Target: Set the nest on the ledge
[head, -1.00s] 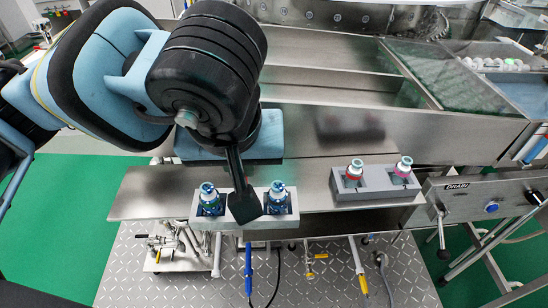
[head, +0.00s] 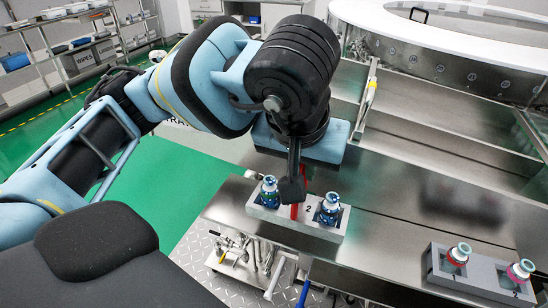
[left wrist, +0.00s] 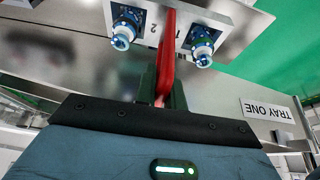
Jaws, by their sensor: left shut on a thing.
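The nest (head: 324,232) is a grey block with the number 2 on it. It holds two upright vials with blue tops (head: 269,192) and has a red grip (head: 302,203) between them. My left gripper (head: 292,190) points down and is shut on the red grip; the left wrist view shows the red grip (left wrist: 166,60) between the fingers and the nest (left wrist: 188,12) beyond. The nest appears over the left part of the metal ledge (head: 385,235). I cannot tell whether it touches the ledge. My right gripper is not in view.
A second grey nest (head: 455,280) with two red-topped and pink-topped vials (head: 460,254) stands further right on the ledge. Bare metal lies between the nests. Valves and hoses (head: 235,245) are below the front edge. The washer's large round-edged housing (head: 440,50) stands behind.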

